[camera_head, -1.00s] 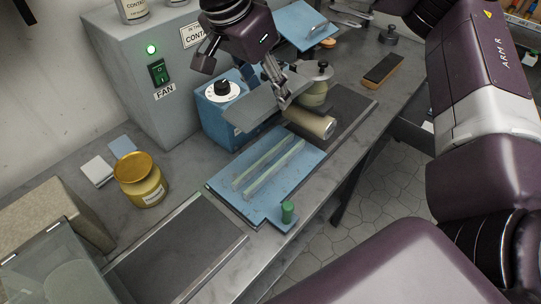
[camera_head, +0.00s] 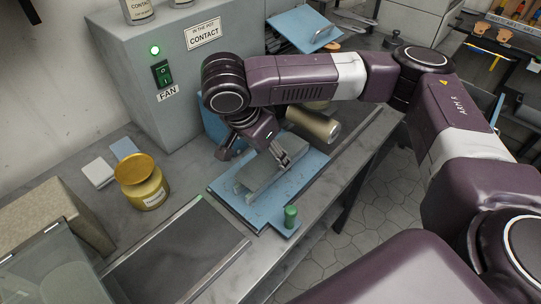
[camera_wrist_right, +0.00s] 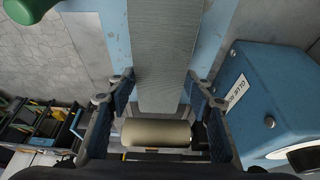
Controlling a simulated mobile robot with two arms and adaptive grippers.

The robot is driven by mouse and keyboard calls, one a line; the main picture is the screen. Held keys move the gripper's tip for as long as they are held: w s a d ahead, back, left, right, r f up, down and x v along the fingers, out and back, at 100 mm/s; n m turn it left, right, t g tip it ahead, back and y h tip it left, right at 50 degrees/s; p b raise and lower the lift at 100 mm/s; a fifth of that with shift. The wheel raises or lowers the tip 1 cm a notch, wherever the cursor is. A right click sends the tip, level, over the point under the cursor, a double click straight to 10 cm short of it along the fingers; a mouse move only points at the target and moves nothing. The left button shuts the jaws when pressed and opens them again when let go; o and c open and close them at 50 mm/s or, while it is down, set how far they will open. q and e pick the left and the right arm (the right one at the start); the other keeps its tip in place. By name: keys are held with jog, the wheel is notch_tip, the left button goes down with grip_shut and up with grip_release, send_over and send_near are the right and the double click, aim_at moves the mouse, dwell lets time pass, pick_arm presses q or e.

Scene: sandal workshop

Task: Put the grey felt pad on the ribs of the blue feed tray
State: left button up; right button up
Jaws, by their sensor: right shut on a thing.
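The grey felt pad (camera_head: 258,178) lies lengthwise over the blue feed tray (camera_head: 223,189), above its ribs, which it mostly hides. My right gripper (camera_head: 256,158) is shut on the pad near its far end. In the right wrist view the fingers (camera_wrist_right: 160,92) sit at both long edges of the pad (camera_wrist_right: 165,45), and the blue tray (camera_wrist_right: 119,35) shows beside it. I cannot tell whether the pad's underside touches the ribs. My left gripper is not in view.
A pale roller (camera_head: 314,122) lies just beyond the tray. The blue glue box (camera_wrist_right: 270,90) stands beside it. A green knob (camera_head: 290,216) rises at the tray's near corner. A yellow jar (camera_head: 141,181) and a dark panel (camera_head: 175,255) are to the left.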

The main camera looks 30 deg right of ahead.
jog(key=shift+f, duration=0.6)
jog(key=o, duration=1)
jog(key=shift+f, duration=0.1)
jog(key=v, duration=1.2)
jog(key=shift+d+p, duration=0.1)
jog(key=shift+p, duration=0.2)
